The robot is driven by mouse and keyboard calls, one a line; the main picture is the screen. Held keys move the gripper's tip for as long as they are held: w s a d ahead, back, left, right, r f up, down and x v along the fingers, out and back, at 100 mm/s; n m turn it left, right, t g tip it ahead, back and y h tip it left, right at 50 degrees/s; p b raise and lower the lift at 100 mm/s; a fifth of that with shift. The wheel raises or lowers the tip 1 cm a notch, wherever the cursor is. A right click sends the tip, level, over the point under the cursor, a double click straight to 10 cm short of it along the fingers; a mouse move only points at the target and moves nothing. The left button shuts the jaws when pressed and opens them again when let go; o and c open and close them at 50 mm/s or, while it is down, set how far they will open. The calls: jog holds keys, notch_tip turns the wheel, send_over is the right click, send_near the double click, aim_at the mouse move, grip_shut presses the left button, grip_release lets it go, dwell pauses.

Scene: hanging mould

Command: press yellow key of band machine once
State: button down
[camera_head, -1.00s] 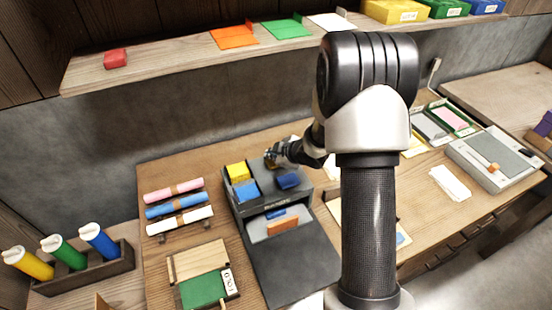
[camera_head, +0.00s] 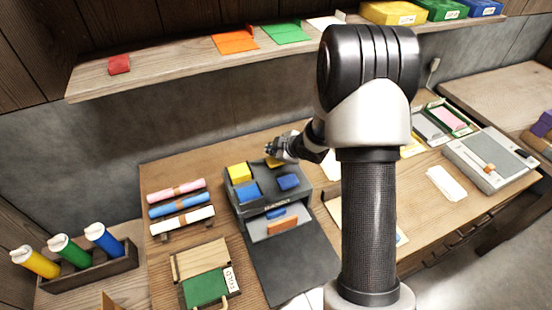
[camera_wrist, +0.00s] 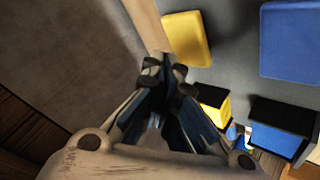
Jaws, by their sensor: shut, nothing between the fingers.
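The band machine (camera_head: 262,209) is a dark grey box on the bench, with a yellow key (camera_head: 275,162) at its back and a blue key (camera_head: 288,181) in front of that. My gripper (camera_head: 269,149) is shut and empty, just behind and apparently above the yellow key. In the wrist view the yellow key (camera_wrist: 187,38) lies to the right of my fingertips (camera_wrist: 154,66), and the blue key (camera_wrist: 290,40) is farther right. The fingers do not cover the yellow key there. The head view shows only part of it beside the gripper.
Yellow (camera_head: 239,173) and blue (camera_head: 247,191) blocks sit in the machine's left bins. An orange piece (camera_head: 283,225) lies in its front opening. Several rolls (camera_head: 180,204) lie to the left. A shelf (camera_head: 180,69) runs along the wall behind. My arm hides part of the bench.

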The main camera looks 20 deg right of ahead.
aim_at(274, 161)
jog(key=shift+r+p, duration=1.85)
jog(key=shift+r, duration=0.45)
jog(key=shift+f, duration=0.1)
